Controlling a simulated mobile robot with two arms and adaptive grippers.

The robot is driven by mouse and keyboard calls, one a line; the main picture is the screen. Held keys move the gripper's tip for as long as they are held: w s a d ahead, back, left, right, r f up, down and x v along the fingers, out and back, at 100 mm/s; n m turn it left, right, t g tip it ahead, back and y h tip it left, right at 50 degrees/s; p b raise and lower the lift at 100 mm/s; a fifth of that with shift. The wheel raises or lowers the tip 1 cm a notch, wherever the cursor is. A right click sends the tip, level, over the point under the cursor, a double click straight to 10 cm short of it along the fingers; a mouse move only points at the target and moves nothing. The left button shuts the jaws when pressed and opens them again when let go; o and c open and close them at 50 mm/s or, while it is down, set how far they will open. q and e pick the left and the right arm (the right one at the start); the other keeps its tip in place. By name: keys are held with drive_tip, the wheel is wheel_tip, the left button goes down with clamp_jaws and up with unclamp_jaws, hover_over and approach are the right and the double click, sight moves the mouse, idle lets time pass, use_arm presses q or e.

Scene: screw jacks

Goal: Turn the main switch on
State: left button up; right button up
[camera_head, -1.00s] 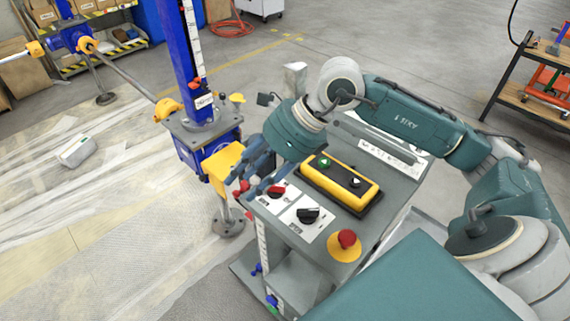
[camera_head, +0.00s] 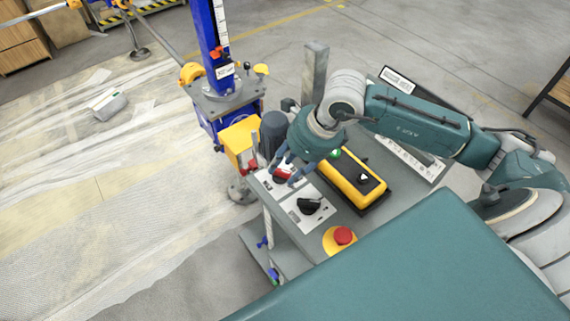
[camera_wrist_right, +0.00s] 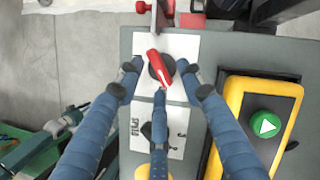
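In the right wrist view the red handle (camera_wrist_right: 160,68) sits on a dark round base, tilted slightly off the plate's long direction. My right gripper (camera_head: 284,170) is right over it. Its blue fingers in the wrist view (camera_wrist_right: 158,80) are spread around the handle, with gaps visible on both sides. Touch cannot be told. My left gripper is not in view.
A black rotary switch (camera_head: 309,206) sits beside the red one. A yellow box with push buttons (camera_head: 352,181) lies to the right, and a red emergency button (camera_head: 343,236) on yellow is in front. A blue screw-jack column (camera_head: 210,45) with a yellow part (camera_head: 239,136) stands left.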

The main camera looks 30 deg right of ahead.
drive_tip(key=shift+w+a+f, duration=0.15)
drive_tip(key=shift+a+f, duration=0.2)
drive_tip(key=shift+f, duration=0.25)
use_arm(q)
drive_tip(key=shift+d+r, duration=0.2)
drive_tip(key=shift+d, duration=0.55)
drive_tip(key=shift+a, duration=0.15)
